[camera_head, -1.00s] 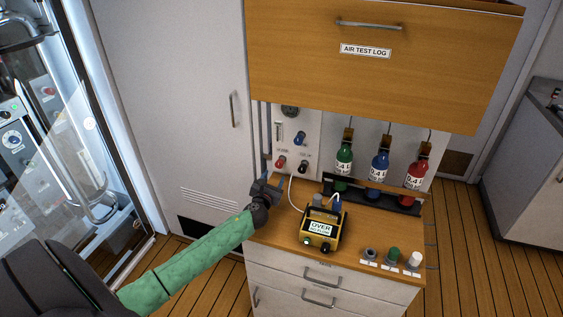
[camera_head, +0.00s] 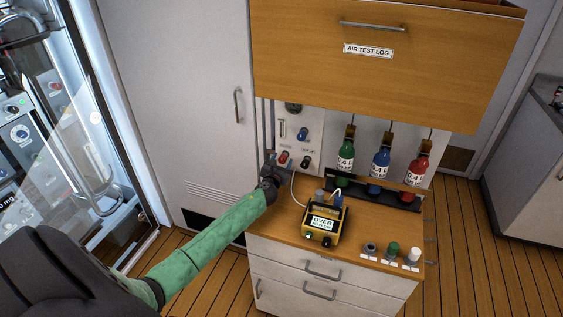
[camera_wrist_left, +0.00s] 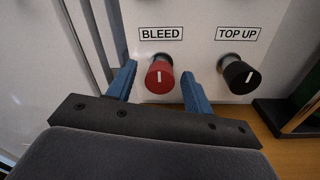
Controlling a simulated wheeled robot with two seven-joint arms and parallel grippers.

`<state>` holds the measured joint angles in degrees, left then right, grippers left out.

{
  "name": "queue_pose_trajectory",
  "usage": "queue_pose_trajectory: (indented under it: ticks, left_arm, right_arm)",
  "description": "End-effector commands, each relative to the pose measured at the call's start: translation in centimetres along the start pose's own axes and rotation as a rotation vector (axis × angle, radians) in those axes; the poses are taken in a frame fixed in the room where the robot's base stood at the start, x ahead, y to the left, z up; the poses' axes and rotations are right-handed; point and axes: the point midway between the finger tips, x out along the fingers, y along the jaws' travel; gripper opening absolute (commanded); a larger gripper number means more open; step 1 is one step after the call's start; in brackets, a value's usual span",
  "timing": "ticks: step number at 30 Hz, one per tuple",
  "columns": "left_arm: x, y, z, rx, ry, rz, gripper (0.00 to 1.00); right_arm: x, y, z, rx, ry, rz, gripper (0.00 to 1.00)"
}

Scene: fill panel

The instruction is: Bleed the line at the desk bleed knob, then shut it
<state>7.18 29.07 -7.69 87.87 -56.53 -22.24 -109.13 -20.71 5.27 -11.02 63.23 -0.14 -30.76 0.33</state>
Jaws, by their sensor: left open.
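The red bleed knob (camera_wrist_left: 159,77) is on the white panel under a BLEED label (camera_wrist_left: 161,34), its white mark upright. It also shows in the head view (camera_head: 284,157). My left gripper (camera_wrist_left: 160,88) is open, with one blue finger on each side of the red knob. I cannot tell whether the fingers touch it. In the head view my left gripper (camera_head: 275,170) is at the panel's lower left, above the desk top. My right gripper is not in view.
A black TOP UP knob (camera_wrist_left: 239,77) is close to the right finger. A blue knob (camera_head: 302,133) is higher on the panel. A yellow meter reading OVER (camera_head: 323,224), several small knobs and green, blue and red bottles (camera_head: 380,172) are to the right.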

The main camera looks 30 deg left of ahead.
Motion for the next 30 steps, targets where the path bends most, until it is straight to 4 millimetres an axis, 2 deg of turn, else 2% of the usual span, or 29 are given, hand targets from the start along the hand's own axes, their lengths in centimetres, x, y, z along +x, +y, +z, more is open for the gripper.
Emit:
queue_pose_trajectory:
  ticks: [2, 9, 20, 30]
  left_arm:
    - [0.0, 0.0, 0.0, 0.000, 0.000, 0.000, 0.52]
    - [0.0, 0.0, 0.0, 0.000, 0.000, 0.000, 0.07]
    - [0.0, 0.0, 0.0, -0.054, 0.003, -0.001, 0.07]
    - [0.0, 0.1, -0.1, -0.297, 0.015, -0.004, 0.07]
  right_arm:
    - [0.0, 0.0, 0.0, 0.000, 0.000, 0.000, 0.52]
    - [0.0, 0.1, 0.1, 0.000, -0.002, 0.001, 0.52]
    - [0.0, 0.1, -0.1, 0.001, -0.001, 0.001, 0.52]
    - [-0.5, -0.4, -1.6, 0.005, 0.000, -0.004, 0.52]
